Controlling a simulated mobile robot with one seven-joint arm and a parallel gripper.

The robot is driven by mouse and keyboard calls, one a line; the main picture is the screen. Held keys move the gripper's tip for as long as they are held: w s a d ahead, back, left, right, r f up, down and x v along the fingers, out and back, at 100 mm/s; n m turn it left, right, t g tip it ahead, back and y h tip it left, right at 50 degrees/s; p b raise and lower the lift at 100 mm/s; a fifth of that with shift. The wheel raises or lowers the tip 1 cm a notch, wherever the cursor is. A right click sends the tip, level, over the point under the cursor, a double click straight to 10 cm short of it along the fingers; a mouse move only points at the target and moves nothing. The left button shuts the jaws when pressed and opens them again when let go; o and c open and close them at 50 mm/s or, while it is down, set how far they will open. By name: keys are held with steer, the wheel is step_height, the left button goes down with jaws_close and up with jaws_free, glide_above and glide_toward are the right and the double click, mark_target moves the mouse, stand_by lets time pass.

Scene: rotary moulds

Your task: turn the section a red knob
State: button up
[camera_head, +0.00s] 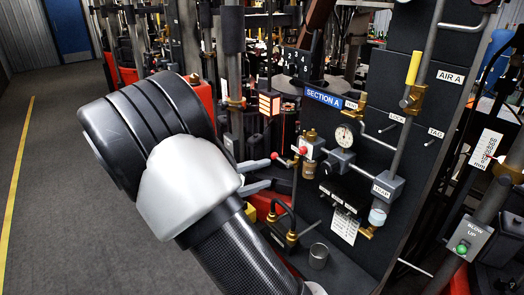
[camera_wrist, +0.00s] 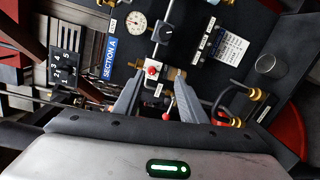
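The blue SECTION A label (camera_head: 324,97) is at the top of a dark panel (camera_head: 405,130); the label also shows in the wrist view (camera_wrist: 109,57). A second red ball (camera_head: 274,155) is close by, at the left, and also shows in the wrist view (camera_wrist: 166,115). My gripper (camera_head: 268,172) is open and empty, its fingers (camera_wrist: 158,82) pointing at the valve block. Contact with either red part cannot be told.
A pressure gauge (camera_head: 344,136) and brass fittings are right of the knob. Pipes and a metal cup (camera_head: 318,256) are below. A numbered black block (camera_head: 298,62) is above left. The grey floor (camera_head: 60,190) at the left is clear.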

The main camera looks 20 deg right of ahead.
mark_target(300, 151)
steer(key=shift+n+t, duration=0.4)
steer(key=shift+t, duration=0.5)
steer(key=x, duration=0.5)
steer(key=w+p+x, duration=0.1)
steer(key=x, duration=0.4)
steer(key=w+a+x, duration=0.1)
steer(key=x, duration=0.4)
steer(key=shift+w+d, duration=0.3)
jaws_close()
